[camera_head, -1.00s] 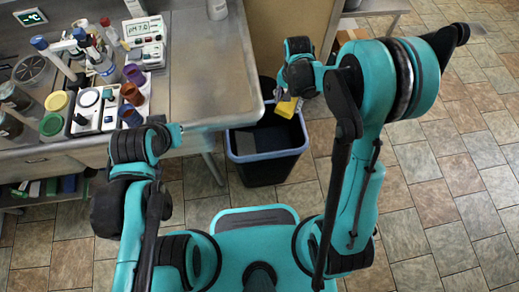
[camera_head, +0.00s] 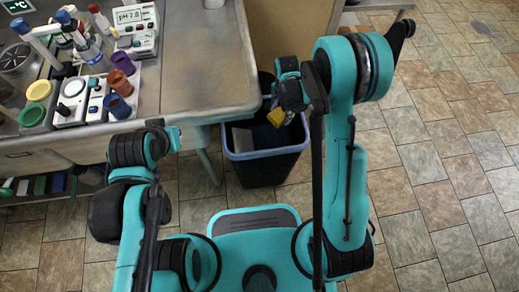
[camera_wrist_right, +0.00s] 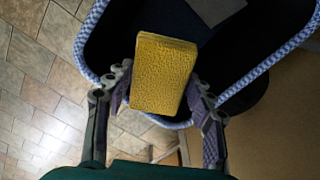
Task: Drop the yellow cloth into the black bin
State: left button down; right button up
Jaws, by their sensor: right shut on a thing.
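The yellow cloth (camera_head: 276,117) is a small folded block held by my right gripper (camera_head: 272,108). In the right wrist view the cloth (camera_wrist_right: 163,73) sits between the two fingers of the right gripper (camera_wrist_right: 158,85), which is shut on it. The black bin (camera_head: 265,172) has a pale blue rim and stands on the floor beside the table. The cloth appears above the bin opening, inside its rim (camera_wrist_right: 91,35) in the right wrist view. My left gripper (camera_head: 173,138) is near the table's front edge, mostly hidden by its arm; its fingers cannot be made out.
The metal table (camera_head: 205,62) carries a pH meter (camera_head: 134,22), coloured cups and bottles at the left. A second dark bin stands behind the black one, partly hidden. Tiled floor is clear at right.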

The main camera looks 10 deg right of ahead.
jog(key=shift+f, duration=0.1)
jog(key=o, duration=1.6)
notch_tip(320, 180, up, 12)
